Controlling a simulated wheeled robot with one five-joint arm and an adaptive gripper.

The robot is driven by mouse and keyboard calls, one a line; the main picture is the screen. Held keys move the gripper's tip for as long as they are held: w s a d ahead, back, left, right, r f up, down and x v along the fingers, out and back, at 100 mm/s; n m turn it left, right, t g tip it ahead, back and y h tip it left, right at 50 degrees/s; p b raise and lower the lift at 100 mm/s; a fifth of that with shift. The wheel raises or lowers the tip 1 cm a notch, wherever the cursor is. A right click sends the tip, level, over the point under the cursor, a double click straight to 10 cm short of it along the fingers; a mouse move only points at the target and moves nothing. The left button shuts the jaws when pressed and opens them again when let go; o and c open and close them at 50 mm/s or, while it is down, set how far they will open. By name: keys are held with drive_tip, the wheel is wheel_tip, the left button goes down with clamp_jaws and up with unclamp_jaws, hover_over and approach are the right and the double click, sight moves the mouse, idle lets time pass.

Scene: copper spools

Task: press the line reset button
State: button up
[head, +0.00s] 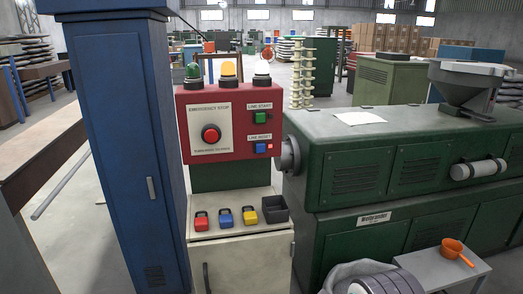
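The line reset button (261,147) is a small blue square button at the lower right of the red control panel (181,125). A "LINE RESET" label sits above it, and a small lit red lamp (270,146) is just to its right. Above it on the same panel is the green line start button (261,117). To its left is the round red emergency stop button (211,133) on a pale plate. Nothing covers the blue button. My gripper is not in view.
Below the panel, a shelf holds red (201,223), blue (226,219) and yellow (249,216) padlocks and a dark bin (274,209). A blue cabinet (123,150) stands left. A green machine (400,160) with a protruding round end stands close right of the panel.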

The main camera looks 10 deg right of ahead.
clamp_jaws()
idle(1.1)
